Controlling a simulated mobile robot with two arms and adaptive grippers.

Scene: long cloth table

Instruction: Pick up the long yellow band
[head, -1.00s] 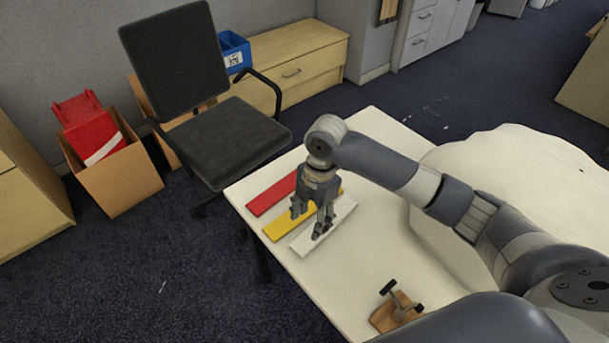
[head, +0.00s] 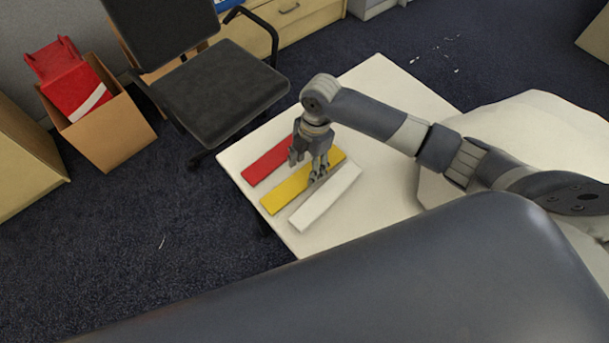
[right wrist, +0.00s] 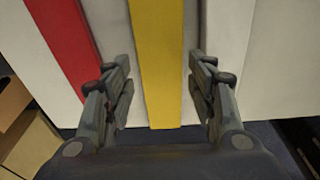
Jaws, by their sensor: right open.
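The long yellow band (head: 287,196) lies flat on the white table, between a red band (head: 267,163) and a white band (head: 324,199). My right gripper (head: 307,170) is over the far part of the yellow band, with its fingers pointing down. In the right wrist view the yellow band (right wrist: 158,60) runs between the two open fingers of the right gripper (right wrist: 160,98), with a gap on each side. The red band (right wrist: 62,45) is left of the fingers there. My left gripper is not in view.
The table (head: 372,215) has bare room right of the bands. A cream cloth-like mound (head: 545,125) lies at the right. A black chair (head: 210,95) stands behind the table's left edge. A cardboard box (head: 112,140) with a red thing is on the floor.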

